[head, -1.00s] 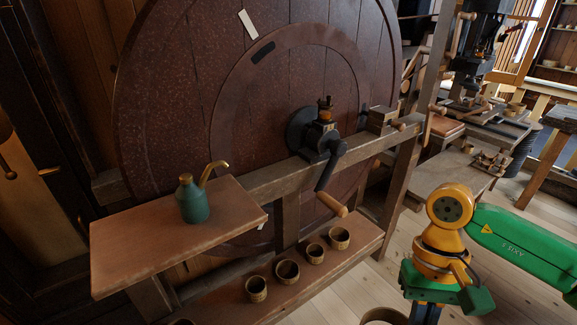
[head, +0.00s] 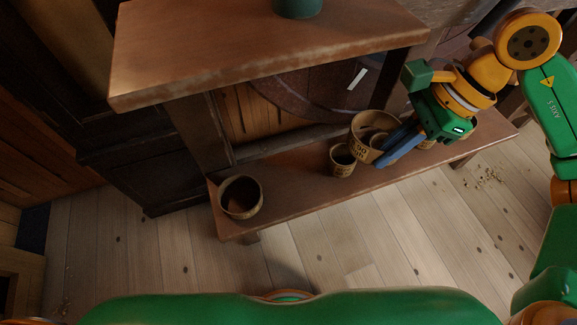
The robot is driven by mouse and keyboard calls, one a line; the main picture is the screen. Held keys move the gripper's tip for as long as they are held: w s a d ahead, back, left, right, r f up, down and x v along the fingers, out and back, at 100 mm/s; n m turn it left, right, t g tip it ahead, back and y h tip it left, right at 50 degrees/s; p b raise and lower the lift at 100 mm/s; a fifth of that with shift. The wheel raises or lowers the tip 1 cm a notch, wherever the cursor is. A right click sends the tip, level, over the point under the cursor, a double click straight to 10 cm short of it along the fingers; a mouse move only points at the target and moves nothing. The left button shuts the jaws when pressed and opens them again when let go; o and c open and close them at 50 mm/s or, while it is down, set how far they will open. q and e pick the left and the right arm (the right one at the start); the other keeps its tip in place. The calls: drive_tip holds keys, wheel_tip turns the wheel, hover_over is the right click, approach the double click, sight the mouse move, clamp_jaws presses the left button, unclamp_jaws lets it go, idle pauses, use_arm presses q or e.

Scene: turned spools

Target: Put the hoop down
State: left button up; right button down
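The hoop (head: 361,151) is a wide tan band with dark lettering on its side. It is over the low bench (head: 300,185), between the small cups. A cup (head: 377,139) shows through its opening; I cannot tell whether the hoop rests on the bench or hangs just above it. My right gripper (head: 381,158) comes in from the upper right, its blue fingers shut on the near right part of the hoop's wall. The fingers hide part of the hoop. My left gripper is not in view.
A small cup (head: 342,161) stands close left of the hoop, and another (head: 427,144) is partly hidden behind my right gripper. A larger cup (head: 241,198) stands at the bench's left end. Bare bench lies between. The upper shelf (head: 250,45) carries a green can (head: 297,7).

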drive_tip(key=p, duration=0.2)
approach(289, 199)
drive_tip(key=x, duration=0.5)
drive_tip(key=shift+s+a+f+b, duration=0.1)
drive_tip(key=shift+a+b, duration=0.15)
drive_tip(key=shift+b, duration=0.15)
drive_tip(key=shift+f, duration=0.4)
drive_tip(key=c, duration=1.5)
unclamp_jaws()
drive_tip(key=shift+f, duration=0.1)
drive_tip(key=o, duration=0.5)
drive_tip(key=shift+c, duration=0.2)
drive_tip(key=v, duration=1.2)
drive_tip(key=shift+d+p, duration=0.15)
drive_tip(key=shift+p, duration=0.2)
